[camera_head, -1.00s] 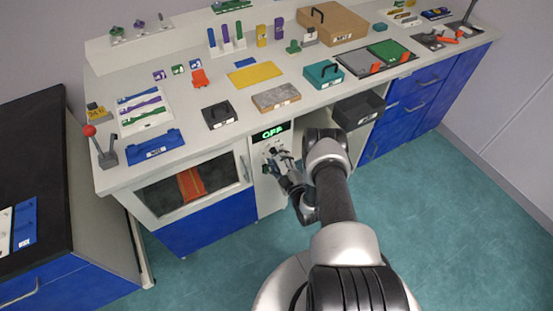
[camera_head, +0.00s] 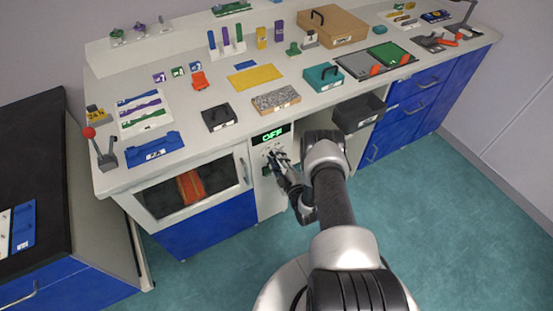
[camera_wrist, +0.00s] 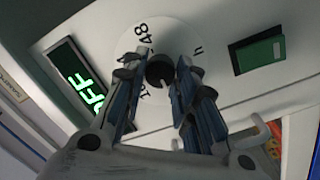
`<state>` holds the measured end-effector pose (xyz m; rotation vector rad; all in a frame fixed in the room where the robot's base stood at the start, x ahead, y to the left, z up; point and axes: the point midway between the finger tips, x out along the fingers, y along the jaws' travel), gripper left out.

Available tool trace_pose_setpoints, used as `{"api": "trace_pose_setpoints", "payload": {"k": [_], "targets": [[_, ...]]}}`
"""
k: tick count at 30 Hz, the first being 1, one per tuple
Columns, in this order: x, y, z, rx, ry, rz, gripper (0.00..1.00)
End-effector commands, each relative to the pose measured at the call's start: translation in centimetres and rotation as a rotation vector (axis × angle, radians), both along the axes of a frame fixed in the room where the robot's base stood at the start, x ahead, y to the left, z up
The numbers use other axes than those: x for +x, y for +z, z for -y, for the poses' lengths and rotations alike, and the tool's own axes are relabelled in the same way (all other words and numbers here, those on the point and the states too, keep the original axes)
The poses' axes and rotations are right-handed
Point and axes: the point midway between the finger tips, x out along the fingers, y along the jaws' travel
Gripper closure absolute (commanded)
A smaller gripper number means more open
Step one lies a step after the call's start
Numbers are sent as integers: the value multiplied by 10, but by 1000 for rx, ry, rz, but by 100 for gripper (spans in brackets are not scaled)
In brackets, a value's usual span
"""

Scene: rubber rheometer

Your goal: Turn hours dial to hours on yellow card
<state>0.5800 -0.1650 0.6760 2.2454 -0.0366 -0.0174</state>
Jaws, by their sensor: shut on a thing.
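The hours dial (camera_wrist: 159,70) is a dark round knob on a white disc in the panel under the bench. The wrist view shows "48" and "h" printed around it; other marks are partly hidden by my fingers. My gripper (camera_wrist: 158,78) is shut on the knob, one finger on each side; in the head view my gripper (camera_head: 276,158) is at the panel, hiding the dial. A small yellow card (camera_head: 96,112) stands at the bench's left end; it seems to read 24, but the print is small.
A green-lit display (camera_wrist: 78,82) beside the dial reads OFF. A green rectangular switch (camera_wrist: 257,53) is on the dial's other side. An oven-like window (camera_head: 170,205) is left of the panel. An open dark drawer (camera_head: 357,113) juts out to the right.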

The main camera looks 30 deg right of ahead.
Motion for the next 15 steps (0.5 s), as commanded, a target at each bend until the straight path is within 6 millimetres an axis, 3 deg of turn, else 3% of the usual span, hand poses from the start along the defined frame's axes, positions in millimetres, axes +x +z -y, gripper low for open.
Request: {"api": "trace_pose_setpoints", "payload": {"k": [3, 15], "targets": [[0, 0, 0, 0, 0, 0, 97], [0, 0, 0, 84, 0, -4, 97]]}}
